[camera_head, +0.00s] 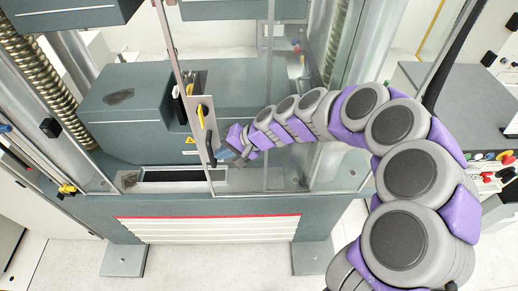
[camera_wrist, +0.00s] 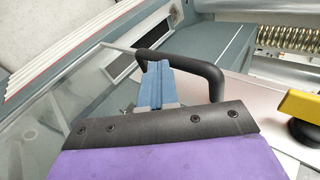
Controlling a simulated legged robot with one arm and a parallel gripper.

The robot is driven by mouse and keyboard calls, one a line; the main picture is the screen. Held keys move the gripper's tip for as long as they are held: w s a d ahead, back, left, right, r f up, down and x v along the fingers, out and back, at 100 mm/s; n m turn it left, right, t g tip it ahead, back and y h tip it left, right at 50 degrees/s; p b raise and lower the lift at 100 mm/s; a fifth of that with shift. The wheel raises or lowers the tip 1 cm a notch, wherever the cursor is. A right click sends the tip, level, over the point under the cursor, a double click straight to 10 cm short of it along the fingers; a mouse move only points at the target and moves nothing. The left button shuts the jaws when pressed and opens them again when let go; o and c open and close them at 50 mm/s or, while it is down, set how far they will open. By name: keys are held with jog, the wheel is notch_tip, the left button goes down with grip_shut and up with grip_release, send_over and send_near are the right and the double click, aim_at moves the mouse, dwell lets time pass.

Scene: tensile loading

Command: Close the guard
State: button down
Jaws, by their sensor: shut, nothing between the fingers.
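The guard (camera_head: 240,100) is a clear panel with a metal frame on the front of the grey machine. Its upright edge bar carries a black handle (camera_head: 209,150). The panel covers the right part of the front; the left part of the opening is uncovered. My gripper (camera_head: 222,154) is just right of the handle. In the wrist view, the black handle (camera_wrist: 199,70) arches around the blue fingers of my gripper (camera_wrist: 157,66). The fingers are shut and empty, overlapping the handle's loop. I cannot tell whether they touch it.
A yellow-and-black part (camera_wrist: 302,112) lies right of the handle in the wrist view. A control desk (camera_head: 480,105) stands at the right.

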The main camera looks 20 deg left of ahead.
jog(key=s+a+p, duration=0.1)
jog(key=s+a, duration=0.3)
jog(key=a, duration=0.8)
jog(key=s+a+p, duration=0.1)
jog(key=s+a, duration=0.4)
jog(key=a, duration=0.7)
jog(key=s+a+p, duration=0.1)
jog(key=s+a, duration=0.3)
jog(key=a, duration=0.9)
jog(key=shift+s+r+p, duration=0.15)
jog(key=shift+s+p, duration=0.15)
jog(key=shift+p, duration=0.1)
